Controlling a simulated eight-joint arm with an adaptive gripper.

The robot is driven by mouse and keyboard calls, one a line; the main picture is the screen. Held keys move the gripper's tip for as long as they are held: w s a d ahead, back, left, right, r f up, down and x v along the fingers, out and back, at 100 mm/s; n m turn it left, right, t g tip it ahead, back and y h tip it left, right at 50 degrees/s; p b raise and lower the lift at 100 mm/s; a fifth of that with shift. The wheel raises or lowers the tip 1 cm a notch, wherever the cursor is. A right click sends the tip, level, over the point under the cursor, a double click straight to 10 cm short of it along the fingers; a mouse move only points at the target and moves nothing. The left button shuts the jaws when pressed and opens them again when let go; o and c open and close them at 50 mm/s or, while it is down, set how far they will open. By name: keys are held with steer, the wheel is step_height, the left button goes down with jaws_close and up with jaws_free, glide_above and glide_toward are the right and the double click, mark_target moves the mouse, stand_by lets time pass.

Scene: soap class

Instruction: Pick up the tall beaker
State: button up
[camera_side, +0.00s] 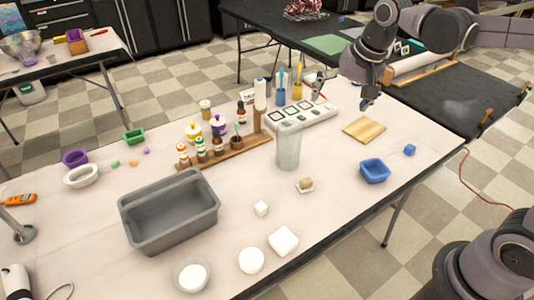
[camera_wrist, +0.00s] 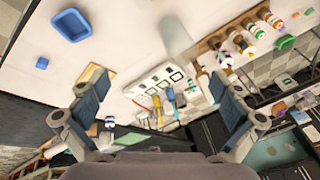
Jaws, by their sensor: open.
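The tall beaker (camera_side: 288,149) is a frosted, translucent cylinder standing upright near the middle of the pale table in the side view. In the wrist view the beaker (camera_wrist: 176,38) shows near the top centre, partly washed out against the table. My gripper (camera_side: 343,94) is above the table's back right part, behind and to the right of the beaker and apart from it. In the wrist view my gripper (camera_wrist: 153,90) has its two fingers spread wide with nothing between them.
A white slotted tray (camera_side: 318,112) and wooden bottle rack (camera_side: 226,152) stand behind the beaker. A grey bin (camera_side: 168,235) is front left. A wooden board (camera_side: 364,130), blue container (camera_side: 375,172) and small soap dish (camera_side: 306,187) lie rightward. White blocks (camera_side: 284,241) sit in front.

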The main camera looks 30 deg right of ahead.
steer(key=w+f+m+g, duration=0.2)
steer(key=w+m, duration=0.2)
steer(key=w, duration=0.4)
steer(key=m+g, duration=0.2)
steer(key=m, duration=0.3)
glide_toward(290, 128)
steer(key=s+a+f, duration=0.2)
steer(key=s, duration=0.1)
steer(key=shift+w+a+f, duration=0.1)
steer(key=shift+a+f, duration=0.05)
steer(key=shift+f, duration=2.6)
steer(key=c, duration=1.9)
